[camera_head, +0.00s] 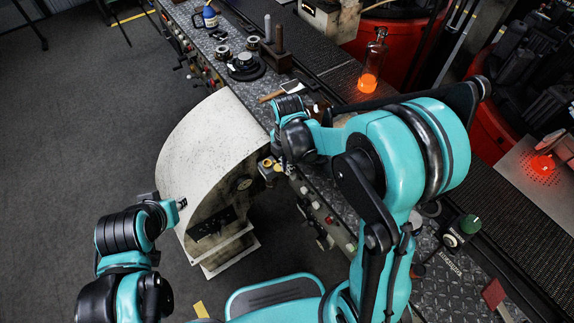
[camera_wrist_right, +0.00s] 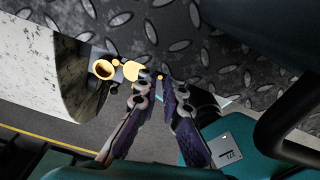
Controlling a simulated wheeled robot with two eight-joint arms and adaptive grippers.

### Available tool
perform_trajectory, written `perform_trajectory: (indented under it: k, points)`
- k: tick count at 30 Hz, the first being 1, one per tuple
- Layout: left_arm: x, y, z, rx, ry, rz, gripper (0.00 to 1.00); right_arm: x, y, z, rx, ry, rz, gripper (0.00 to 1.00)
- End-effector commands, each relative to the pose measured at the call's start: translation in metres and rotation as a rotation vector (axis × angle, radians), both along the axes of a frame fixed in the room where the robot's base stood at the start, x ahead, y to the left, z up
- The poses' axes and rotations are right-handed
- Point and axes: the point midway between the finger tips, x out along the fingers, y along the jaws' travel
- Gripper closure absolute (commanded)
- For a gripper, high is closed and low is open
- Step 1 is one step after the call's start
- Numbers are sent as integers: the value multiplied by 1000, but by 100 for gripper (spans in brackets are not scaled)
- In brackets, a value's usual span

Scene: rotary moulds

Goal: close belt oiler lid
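The belt oiler (camera_head: 267,163) is a small yellow cup at the edge of the metal deck, beside the pale curved housing. In the right wrist view its round cup (camera_wrist_right: 104,69) shows a dark inside, so it stands open. The yellow lid (camera_wrist_right: 131,70) is a disc to the right of the cup. My right gripper (camera_wrist_right: 158,80) has its fingertips close to the lid, with a narrow gap between them; nothing is clearly gripped. Contact with the lid cannot be told. In the head view my right arm partly hides this gripper (camera_head: 282,162). My left gripper (camera_head: 182,203) is at the left, away from the oiler.
The pale curved housing (camera_head: 215,130) stands left of the oiler. A green knob box (camera_head: 460,229) is at the right. Floor at the left is clear.

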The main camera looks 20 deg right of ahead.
Motion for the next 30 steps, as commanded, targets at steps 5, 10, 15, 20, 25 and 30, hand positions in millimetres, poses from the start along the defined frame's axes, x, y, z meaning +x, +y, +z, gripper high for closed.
perform_trajectory:
  k: [5, 10, 15, 20, 25, 30]
  points:
    - [0, 0, 0, 0, 0, 0, 71, 0, 0, 0, 0, 0, -3, 100]
    - [0, 0, 0, 0, 0, 0, 71, -1, 2, 0, 0, 0, -32, 100]
    - [0, 0, 0, 0, 0, 0, 71, -3, 6, 0, 0, 0, -111, 100]
    - [0, 0, -1, 0, 0, 0, 71, -5, 13, 0, 0, 0, -232, 100]
    - [0, 0, -1, 0, 0, 0, 71, -7, 21, 0, 0, 0, -391, 100]
    - [0, 0, -2, 0, 0, 0, 71, -8, 30, 0, 0, 0, -552, 100]
